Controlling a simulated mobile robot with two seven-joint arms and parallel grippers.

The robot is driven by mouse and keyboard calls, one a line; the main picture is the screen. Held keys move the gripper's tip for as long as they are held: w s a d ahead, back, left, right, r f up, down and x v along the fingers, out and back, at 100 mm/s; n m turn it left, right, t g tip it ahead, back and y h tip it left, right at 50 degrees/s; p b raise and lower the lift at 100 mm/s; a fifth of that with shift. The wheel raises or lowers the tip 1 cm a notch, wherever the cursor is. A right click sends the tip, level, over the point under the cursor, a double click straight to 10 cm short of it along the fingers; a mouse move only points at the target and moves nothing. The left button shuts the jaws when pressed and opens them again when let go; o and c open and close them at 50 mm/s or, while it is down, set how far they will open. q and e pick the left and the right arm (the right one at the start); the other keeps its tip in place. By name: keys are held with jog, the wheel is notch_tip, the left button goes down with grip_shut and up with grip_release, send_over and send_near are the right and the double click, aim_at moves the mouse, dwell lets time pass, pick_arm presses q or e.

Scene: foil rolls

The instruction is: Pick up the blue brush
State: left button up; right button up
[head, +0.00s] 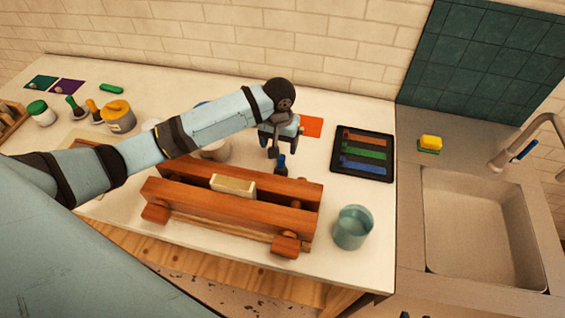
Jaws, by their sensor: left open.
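The blue brush (281,165) is a small dark blue piece standing behind the long reddish wooden clamp (235,203), which may hide its lower part. My left gripper (279,149) is open, pointing down just above the brush, with its fingers near the brush's top. I cannot tell whether the fingers are around the brush or touching it. My right gripper is not in the head view.
A pale block (233,185) sits in the clamp. A teal cup (352,228) stands right of it. A black tray (338,170) with coloured strips lies behind the cup. The sink (485,235) is at right. Jars and brushes stand at the left.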

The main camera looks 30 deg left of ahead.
aim_at(281, 162)
pick_arm(q)
notch_tip(281, 162, down, 4)
jog(key=shift+r, duration=0.1)
jog(key=shift+w+f+p, duration=0.2)
jog(key=shift+f+p, duration=0.2)
jog(key=shift+f, duration=1.05)
jog(key=shift+w+f+p, duration=0.2)
jog(key=shift+f+p, duration=0.2)
jog(key=shift+f, duration=1)
jog(key=c, duration=1)
